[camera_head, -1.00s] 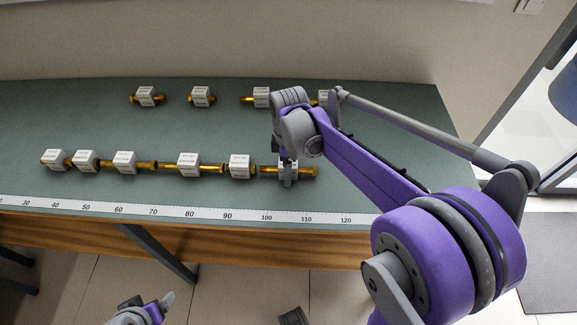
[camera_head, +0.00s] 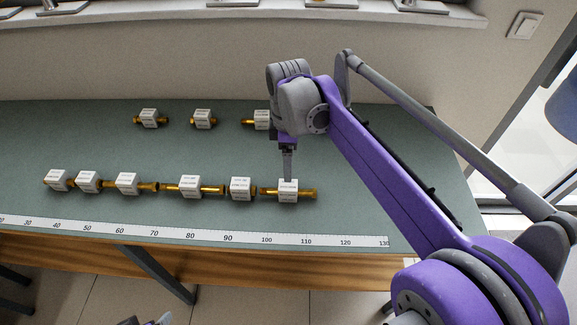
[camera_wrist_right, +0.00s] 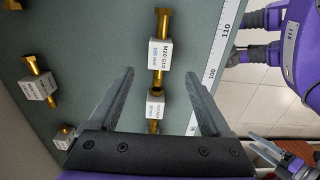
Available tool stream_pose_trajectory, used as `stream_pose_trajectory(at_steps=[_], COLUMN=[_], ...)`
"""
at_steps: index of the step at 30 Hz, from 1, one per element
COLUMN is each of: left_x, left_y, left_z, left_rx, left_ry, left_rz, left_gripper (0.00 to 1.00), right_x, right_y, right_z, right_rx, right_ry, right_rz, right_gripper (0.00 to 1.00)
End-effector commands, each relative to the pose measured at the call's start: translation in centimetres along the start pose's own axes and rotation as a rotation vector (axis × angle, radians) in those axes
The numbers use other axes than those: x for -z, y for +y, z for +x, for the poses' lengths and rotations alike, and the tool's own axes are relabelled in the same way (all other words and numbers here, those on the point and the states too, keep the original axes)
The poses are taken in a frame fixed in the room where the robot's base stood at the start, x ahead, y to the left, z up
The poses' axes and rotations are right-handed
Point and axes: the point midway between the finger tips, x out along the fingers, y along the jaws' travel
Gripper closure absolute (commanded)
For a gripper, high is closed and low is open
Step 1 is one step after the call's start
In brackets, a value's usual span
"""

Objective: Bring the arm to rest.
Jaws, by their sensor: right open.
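My right gripper (camera_head: 288,178) points down just above the rightmost front fitting (camera_head: 288,191), a white labelled block on a brass rod. In the wrist view the right gripper's jaws (camera_wrist_right: 160,75) are apart and empty. That labelled fitting (camera_wrist_right: 158,55) lies beyond them on the bench, clear of both fingers. My left gripper (camera_head: 150,321) is barely in the head view at the bottom edge. It also shows in the wrist view (camera_wrist_right: 268,148) at lower right, but its jaw state is unclear.
A row of several block-and-brass fittings (camera_head: 189,187) runs along the green bench (camera_head: 80,145) behind a ruler strip (camera_head: 190,232). A back row (camera_head: 203,119) is partly hidden by my right arm. Bare bench lies between the rows. A wall and window sill (camera_head: 240,20) stand behind.

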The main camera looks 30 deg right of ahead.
Motion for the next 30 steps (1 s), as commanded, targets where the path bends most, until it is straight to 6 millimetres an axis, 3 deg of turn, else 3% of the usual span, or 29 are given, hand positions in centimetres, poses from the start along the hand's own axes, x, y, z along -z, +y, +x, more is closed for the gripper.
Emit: stream_pose_trajectory(at_steps=[17, 23, 30], left_x=[0.1, 0.7, 1.6], left_y=[0.0, 0.0, 0.0], left_z=[-0.1, -0.8, -1.9], left_rx=[0.000, 0.000, 0.000], left_ry=[0.001, 0.005, 0.012], left_rz=[0.000, 0.000, 0.000], left_gripper=[0.18, 0.18, 0.18], right_x=[0.0, -0.2, -1.3], right_y=[-0.6, -5.3, -12.7], right_z=[0.0, 1.2, 5.3], right_rx=[-0.012, -0.111, -0.224], right_ry=[0.005, 0.074, 0.267], right_rz=[0.027, 0.280, 0.718], right_gripper=[0.18, 0.18, 0.18])
